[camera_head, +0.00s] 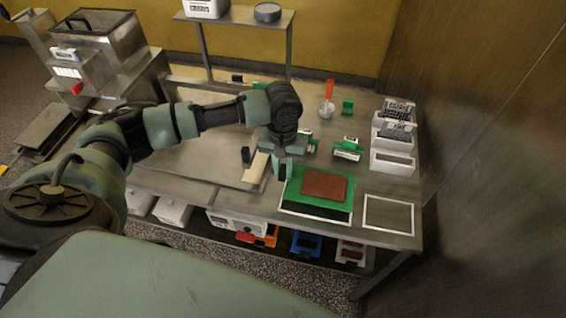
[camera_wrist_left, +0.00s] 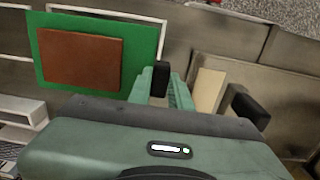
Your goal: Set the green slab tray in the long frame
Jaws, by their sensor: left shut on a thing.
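The green slab tray (camera_head: 334,206) carries a flat brown slab (camera_head: 325,185) and lies over the long frame (camera_head: 318,218), a white outline on the bench. The frame's front line shows past a dark strip at the tray's front edge. My left gripper (camera_head: 282,174) is shut at the tray's left side. In the left wrist view, its fingers (camera_wrist_left: 161,88) close around a black block beside the green tray (camera_wrist_left: 36,62). The fingers hide the exact grip. I cannot tell whether the tray touches the bench. My right gripper is not in view.
A smaller empty white frame (camera_head: 388,230) lies right of the tray. White bins (camera_head: 392,163) stand behind it. Green-labelled boxes (camera_head: 347,150) and a cup with a red-handled tool (camera_head: 327,108) stand at the back. A beige strip (camera_head: 256,169) lies left of the gripper.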

